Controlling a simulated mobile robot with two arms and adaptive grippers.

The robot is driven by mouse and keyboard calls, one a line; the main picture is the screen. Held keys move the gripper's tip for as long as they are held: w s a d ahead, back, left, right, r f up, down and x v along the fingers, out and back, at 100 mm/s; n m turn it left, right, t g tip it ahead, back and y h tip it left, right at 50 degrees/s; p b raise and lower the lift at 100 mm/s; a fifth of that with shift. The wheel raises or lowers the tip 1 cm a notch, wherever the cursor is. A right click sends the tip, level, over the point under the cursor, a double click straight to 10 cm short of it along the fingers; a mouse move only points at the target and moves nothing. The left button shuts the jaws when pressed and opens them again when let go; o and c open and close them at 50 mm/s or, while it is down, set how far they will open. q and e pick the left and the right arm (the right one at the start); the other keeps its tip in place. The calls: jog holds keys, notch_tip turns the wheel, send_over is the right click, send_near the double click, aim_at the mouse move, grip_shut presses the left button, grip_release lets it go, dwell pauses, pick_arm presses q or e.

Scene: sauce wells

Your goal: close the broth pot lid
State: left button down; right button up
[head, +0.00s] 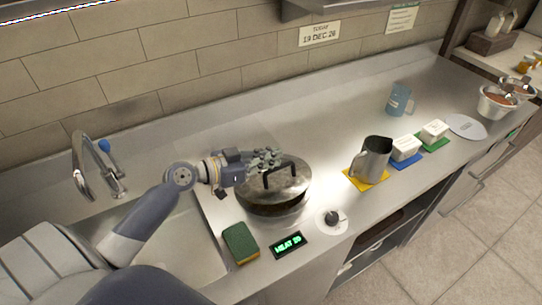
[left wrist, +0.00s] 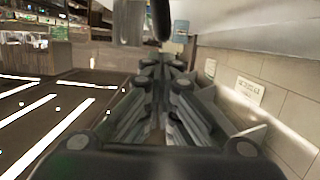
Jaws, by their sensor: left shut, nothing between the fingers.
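The broth pot (head: 268,208) is a round dark metal pot on the counter in the middle of the head view. Its lid (head: 293,187), with a black bar handle, lies over the pot's top; I cannot tell whether it sits fully flush at the rim. My left gripper (head: 274,157) is shut and empty, just above and behind the lid at the handle's left; I cannot tell whether it touches. The left wrist view shows its fingers (left wrist: 166,75) close together. My right gripper is not in view.
A sink with a tap (head: 84,165) is at left. A sponge (head: 240,243), a heat display (head: 290,245) and a knob (head: 332,218) are in front of the pot. A metal pitcher (head: 374,158) on a yellow mat, white blocks (head: 405,148) and a blue cup (head: 398,99) stand to the right.

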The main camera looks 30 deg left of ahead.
aim_at(277, 189)
pick_arm(q)
jog(key=shift+f, duration=0.3)
jog(key=shift+m+y, duration=0.3)
jog(key=shift+m, duration=0.4)
jog(key=f+b, duration=0.1)
jog(key=d+f+b, duration=0.1)
jog(key=b, duration=0.1)
jog(key=s+d+f+b, duration=0.1)
jog(key=shift+s+f+b, duration=0.1)
jog(key=shift+f+b, duration=0.2)
jog(key=shift+f, duration=0.1)
jog(key=shift+s+d+f+b, duration=0.2)
jog(key=shift+d+f+b, duration=0.15)
jog(key=shift+f+b, duration=0.15)
jog(key=shift+r, duration=0.1)
